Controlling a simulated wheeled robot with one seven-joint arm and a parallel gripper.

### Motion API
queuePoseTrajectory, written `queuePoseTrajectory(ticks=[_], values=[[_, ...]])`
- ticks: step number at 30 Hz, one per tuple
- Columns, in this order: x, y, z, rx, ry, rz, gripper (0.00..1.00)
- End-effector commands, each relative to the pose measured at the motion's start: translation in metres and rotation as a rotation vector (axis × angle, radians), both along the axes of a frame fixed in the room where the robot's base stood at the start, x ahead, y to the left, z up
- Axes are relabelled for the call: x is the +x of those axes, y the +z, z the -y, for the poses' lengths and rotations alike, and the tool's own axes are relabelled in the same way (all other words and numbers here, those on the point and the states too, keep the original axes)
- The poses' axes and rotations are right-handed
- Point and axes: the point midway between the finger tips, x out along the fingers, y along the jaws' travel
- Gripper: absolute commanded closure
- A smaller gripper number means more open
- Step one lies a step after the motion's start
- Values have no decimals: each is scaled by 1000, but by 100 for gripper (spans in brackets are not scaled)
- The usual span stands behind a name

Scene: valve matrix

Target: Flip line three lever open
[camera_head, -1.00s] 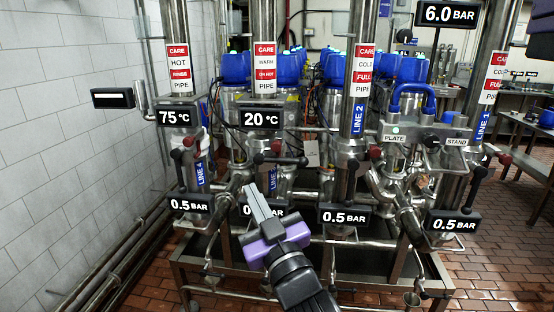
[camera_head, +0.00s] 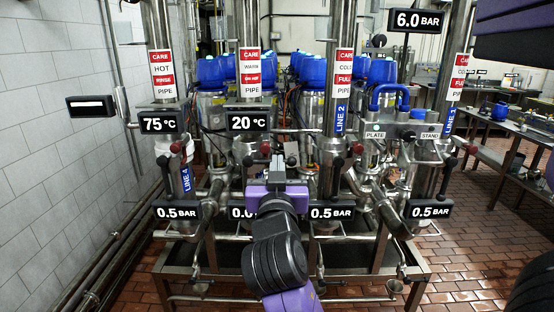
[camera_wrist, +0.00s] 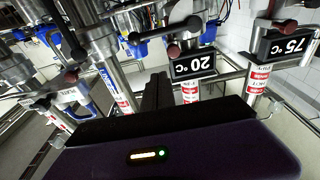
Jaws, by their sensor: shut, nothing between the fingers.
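The line three pipe is the second from the left and carries a 20 °C display (camera_head: 249,122). Its own line label is hidden behind my gripper. In the wrist view, which is upside down, my fingers (camera_wrist: 157,92) lie left of the 20 °C display (camera_wrist: 193,66). I cannot tell whether they touch the lever.
Neighbouring valves with levers stand on both sides: line 4 (camera_head: 186,178) left, line 2 (camera_head: 340,119) right. A 0.5 BAR display (camera_head: 332,212) sits close right of my gripper. A metal frame (camera_head: 160,262) runs below.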

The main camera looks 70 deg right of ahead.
Motion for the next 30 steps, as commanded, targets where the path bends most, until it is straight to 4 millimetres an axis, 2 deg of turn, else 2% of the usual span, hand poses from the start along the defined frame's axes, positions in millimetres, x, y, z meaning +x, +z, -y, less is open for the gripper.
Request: queuePoseTrajectory(ticks=[7, 20, 24, 30], values=[[7, 5, 17, -1, -2, -2, 100], [37, 18, 93, 0, -2, -1, 100], [36, -8, 88, 3, 1, -6, 100], [35, -23, 85, 0, 2, -2, 100]])
